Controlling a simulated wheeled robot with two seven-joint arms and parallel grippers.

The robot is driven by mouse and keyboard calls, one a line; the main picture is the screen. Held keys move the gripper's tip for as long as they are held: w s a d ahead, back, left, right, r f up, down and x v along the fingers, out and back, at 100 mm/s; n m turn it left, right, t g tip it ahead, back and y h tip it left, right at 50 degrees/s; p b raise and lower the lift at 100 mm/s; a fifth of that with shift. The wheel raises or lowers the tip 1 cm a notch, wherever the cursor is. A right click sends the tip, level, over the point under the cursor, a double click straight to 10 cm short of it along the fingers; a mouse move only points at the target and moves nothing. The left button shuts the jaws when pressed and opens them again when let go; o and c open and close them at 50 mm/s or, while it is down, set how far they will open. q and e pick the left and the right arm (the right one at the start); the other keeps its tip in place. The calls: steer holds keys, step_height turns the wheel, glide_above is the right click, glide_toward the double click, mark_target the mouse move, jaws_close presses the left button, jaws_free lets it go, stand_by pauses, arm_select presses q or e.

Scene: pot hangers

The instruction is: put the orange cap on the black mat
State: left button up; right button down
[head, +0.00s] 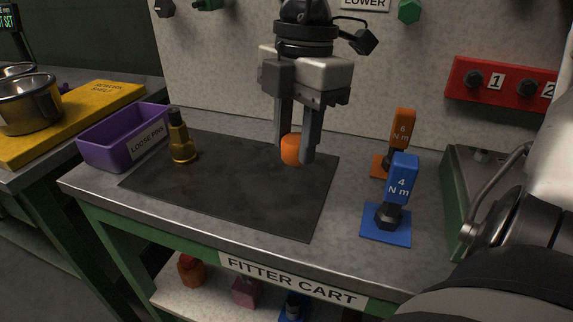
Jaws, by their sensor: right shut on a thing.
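The orange cap (290,148) is a small cylinder between the fingers of my right gripper (295,150), which points down and is shut on it. One finger hides the cap's right side. The black mat (235,200) lies flat on the cart top, and the cap appears over its back right part. I cannot tell whether the cap touches the mat or hangs just above it. My left gripper is not in view.
A brass fitting (181,143) stands near the mat's back left corner, beside a purple bin (122,138). Orange (402,130) and blue (402,180) torque markers stand right of the mat. A red numbered rack (500,82) is on the back panel. The mat's front is clear.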

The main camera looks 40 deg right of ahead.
glide_above(289, 186)
step_height(289, 186, down, 5)
steer(key=shift+s+r, duration=0.1)
step_height(289, 186, down, 3)
steer(key=shift+d+f+b, duration=0.15)
steer(key=shift+b, duration=0.2)
steer(key=shift+f, duration=0.1)
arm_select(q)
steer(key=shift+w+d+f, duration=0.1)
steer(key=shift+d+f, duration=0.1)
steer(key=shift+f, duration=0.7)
arm_select(e)
steer(key=c, duration=0.9)
jaws_free()
steer(key=shift+c, duration=0.2)
